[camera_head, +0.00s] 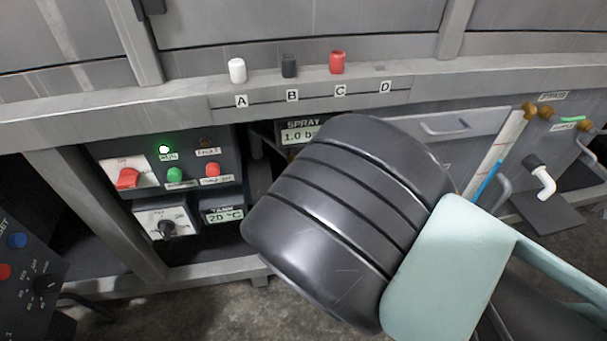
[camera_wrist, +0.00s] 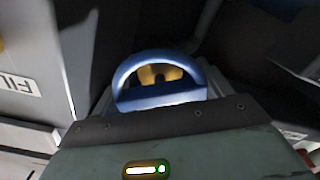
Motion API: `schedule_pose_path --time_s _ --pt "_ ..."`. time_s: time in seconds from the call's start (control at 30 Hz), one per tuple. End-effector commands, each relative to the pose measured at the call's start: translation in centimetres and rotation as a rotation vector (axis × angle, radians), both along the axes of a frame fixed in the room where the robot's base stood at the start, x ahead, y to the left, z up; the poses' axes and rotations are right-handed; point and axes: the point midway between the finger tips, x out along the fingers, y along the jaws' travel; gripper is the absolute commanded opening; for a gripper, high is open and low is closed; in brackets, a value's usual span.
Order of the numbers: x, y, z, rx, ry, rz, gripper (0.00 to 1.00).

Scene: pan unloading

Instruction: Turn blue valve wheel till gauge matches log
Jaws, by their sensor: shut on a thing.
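The blue valve wheel (camera_wrist: 160,62) shows in the wrist view, its curved rim standing up with a brass-coloured part behind it. My gripper (camera_wrist: 160,106) is shut on the wheel's near side; its fingertips are hard to make out. In the head view my own arm hides the wheel and the gripper. The spray gauge (camera_head: 298,136) is a small display under the ledge, reading "1.0 b", with its right end hidden behind my arm. I cannot make out a log in either view.
White, black and red caps stand on the ledge (camera_head: 450,85) above labels A, B and C; D is empty. A control panel (camera_head: 190,150) with a lit green lamp is at left, above a tank display (camera_head: 222,215) reading 20 °C. Taps (camera_head: 545,182) are at right.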

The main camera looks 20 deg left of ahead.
Motion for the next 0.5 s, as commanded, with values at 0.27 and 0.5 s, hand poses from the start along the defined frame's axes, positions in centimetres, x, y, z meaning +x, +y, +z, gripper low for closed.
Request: schedule_pose_path --time_s 0.27,0.5 --pt "-0.08 0.03 0.0 0.054 0.034 0.001 0.55" --pt "-0.09 0.04 -0.05 0.059 0.037 0.002 0.55"
